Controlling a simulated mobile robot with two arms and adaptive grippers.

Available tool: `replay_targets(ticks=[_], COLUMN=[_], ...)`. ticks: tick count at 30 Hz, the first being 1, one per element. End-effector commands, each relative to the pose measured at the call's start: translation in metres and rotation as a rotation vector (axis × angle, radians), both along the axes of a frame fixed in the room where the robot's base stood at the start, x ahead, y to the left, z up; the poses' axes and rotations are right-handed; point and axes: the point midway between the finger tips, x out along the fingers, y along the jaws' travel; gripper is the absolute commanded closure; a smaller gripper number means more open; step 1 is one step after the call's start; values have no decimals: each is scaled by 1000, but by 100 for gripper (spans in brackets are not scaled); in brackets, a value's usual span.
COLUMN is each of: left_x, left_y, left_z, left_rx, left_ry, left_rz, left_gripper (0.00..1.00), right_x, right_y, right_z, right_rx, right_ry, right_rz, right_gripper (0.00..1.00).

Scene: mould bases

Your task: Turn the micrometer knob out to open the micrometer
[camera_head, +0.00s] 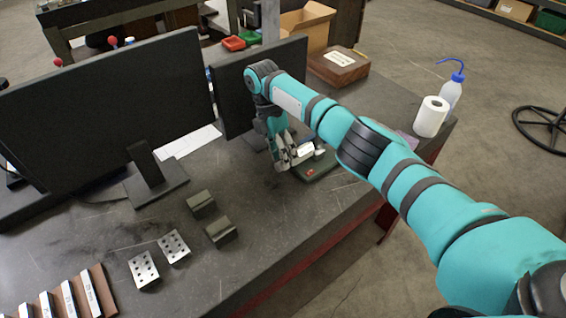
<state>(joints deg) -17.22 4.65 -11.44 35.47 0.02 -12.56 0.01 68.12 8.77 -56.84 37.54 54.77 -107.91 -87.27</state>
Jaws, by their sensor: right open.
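My right arm reaches across the bench from the right, and its gripper (287,160) points down beside a dark green base (322,166). The gripper is open. A small pale metallic piece (306,149) by the fingers looks like part of the micrometer. The rest of the micrometer, with its knob, is too small and too covered by the gripper to make out. I cannot tell whether the fingers touch it. My left gripper is not in view.
Two black monitors (110,110) stand behind and left of the arm. Dark blocks (221,232), perforated plates (174,246) and a labelled rack (82,296) lie front left. A paper roll (431,117) and wash bottle (451,94) stand right. The bench front centre is clear.

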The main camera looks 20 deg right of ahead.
Motion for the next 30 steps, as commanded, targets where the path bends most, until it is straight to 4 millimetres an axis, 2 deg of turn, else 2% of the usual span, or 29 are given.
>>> replay_targets(ticks=[1, 6, 12, 18, 27, 30], left_x=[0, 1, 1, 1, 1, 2], left_y=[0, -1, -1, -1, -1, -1], left_z=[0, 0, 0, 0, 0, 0], left_rx=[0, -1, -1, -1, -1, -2], left_ry=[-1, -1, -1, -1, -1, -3], left_rz=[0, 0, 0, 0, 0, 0], left_gripper=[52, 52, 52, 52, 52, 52], right_x=[5, 16, 25, 27, 27, 28], right_y=[3, 7, 9, 10, 9, 3], right_z=[13, 49, 76, 84, 84, 82], right_rx=[1, 1, 0, -1, -1, -4], right_ry=[-4, -4, -2, -1, -1, -1], right_rz=[0, -1, 0, -1, -1, -15], right_gripper=[52, 52, 52, 52, 52, 52])
